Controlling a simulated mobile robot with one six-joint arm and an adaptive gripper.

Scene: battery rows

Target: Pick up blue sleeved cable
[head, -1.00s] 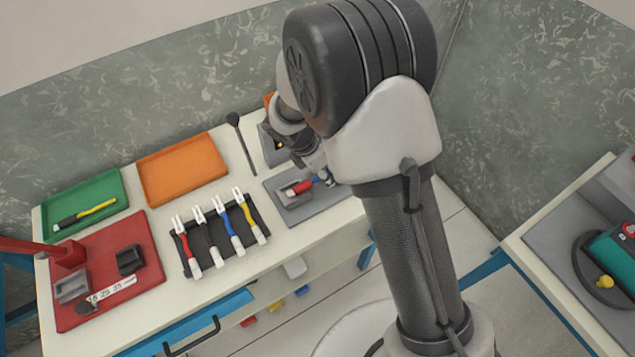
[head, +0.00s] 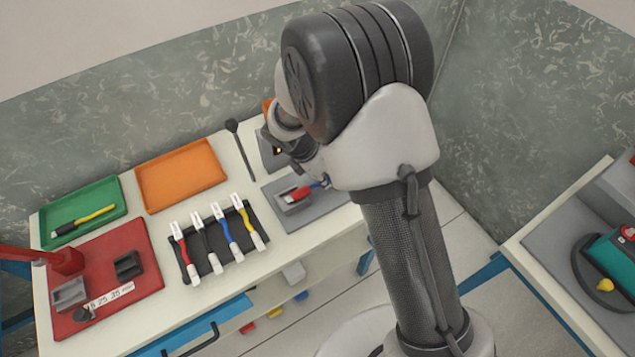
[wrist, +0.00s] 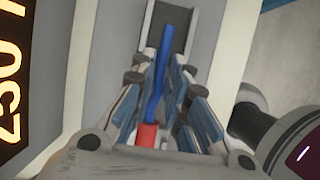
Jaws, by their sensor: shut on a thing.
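A blue sleeved cable with a red end (head: 298,192) lies at a grey holder on the grey plate (head: 325,205), at the right of the bench. In the wrist view the blue cable (wrist: 158,75) runs between my fingers, with its red part nearest the camera and its far end by a dark channel (wrist: 170,22). My gripper (wrist: 163,88) is shut on this cable; in the head view my arm partly hides it. Another blue cable (head: 227,230) sits in the black rack (head: 206,262) beside red, black and yellow ones.
A red plate (head: 140,255) with dark blocks, a green tray (head: 119,200) holding a yellow-and-black tool, and an orange tray (head: 181,172) are to the left. A dark rod-like tool (head: 240,150) lies behind the grey plate. An open drawer (head: 200,325) juts out in front.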

